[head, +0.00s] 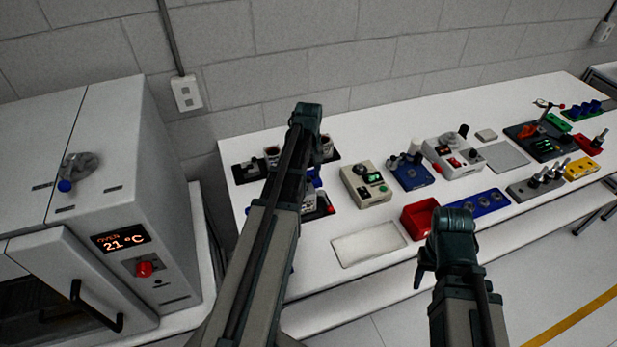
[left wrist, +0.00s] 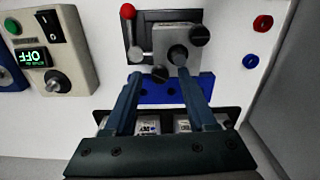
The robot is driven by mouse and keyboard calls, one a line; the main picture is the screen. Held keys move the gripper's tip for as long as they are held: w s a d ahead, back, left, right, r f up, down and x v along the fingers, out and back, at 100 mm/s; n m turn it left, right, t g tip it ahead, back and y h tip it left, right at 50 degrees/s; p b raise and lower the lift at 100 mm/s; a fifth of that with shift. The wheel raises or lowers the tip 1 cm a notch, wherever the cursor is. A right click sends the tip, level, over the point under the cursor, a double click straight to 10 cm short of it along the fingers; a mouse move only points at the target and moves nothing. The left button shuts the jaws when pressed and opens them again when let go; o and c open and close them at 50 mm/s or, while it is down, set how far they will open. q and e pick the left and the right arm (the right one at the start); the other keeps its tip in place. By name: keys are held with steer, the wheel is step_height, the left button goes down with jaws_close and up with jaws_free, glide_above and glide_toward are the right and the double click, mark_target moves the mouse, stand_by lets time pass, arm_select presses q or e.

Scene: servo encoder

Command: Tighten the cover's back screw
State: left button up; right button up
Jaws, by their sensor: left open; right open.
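A servo unit with a grey cover (left wrist: 170,40) sits on a dark plate with a blue base (left wrist: 165,90) in the left wrist view. Two dark screw heads show on the cover, one at the upper right (left wrist: 200,36) and one at the lower edge (left wrist: 160,73). A thick dark shaft (left wrist: 178,55) stands between them. My left gripper (left wrist: 160,76) is open, its fingertips on either side of the lower screw; contact cannot be told. In the head view my left arm hides most of the unit. My right gripper (head: 425,278) is open and empty before the table's front edge.
A red-tipped lever (left wrist: 127,12) rises beside the cover. A power box (left wrist: 55,50) reading OFF stands close by. An oven (head: 150,220) stands at the left.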

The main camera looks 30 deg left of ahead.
arm_select(q)
jaws_close()
steer(key=shift+m, duration=0.3)
steer(key=m, duration=0.4)
steer(key=shift+m, duration=0.4)
steer(key=m, duration=1.6)
steer(key=shift+a, duration=0.1)
steer(key=shift+m, duration=0.3)
